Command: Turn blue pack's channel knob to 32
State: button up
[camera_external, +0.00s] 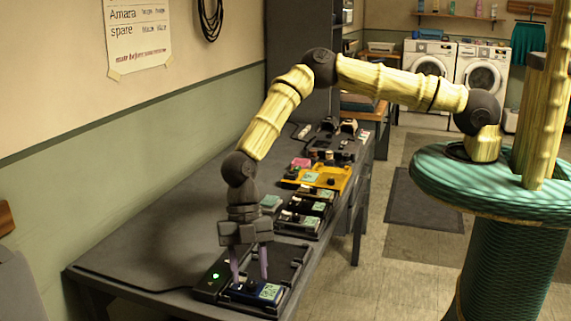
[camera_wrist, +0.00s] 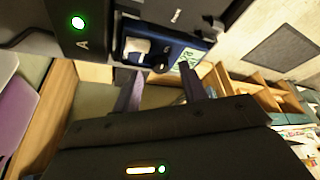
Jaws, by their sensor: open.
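The blue pack (camera_external: 262,299) lies in a black tray at the near end of the long grey bench. It also shows in the wrist view (camera_wrist: 183,42), at the top, with a pale green display (camera_wrist: 190,57) on its right and a white part on its left. A small dark round knob (camera_wrist: 160,68) shows at its edge. The display's number is too small to read. My gripper (camera_external: 250,280) is open and points down over the blue pack. In the wrist view its two purple fingers (camera_wrist: 160,77) stand apart, either side of the knob. Contact cannot be told.
A charger block with a green light (camera_external: 215,276) and the letter A (camera_wrist: 84,44) sits left of the pack. More packs (camera_external: 303,212), a yellow tray (camera_external: 325,178) and other devices line the bench behind. The bench's left side is clear.

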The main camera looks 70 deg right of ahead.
jog(key=shift+s+a+f, duration=0.15)
jog(key=shift+a+f, duration=0.05)
jog(key=shift+f, duration=0.5)
grip_shut()
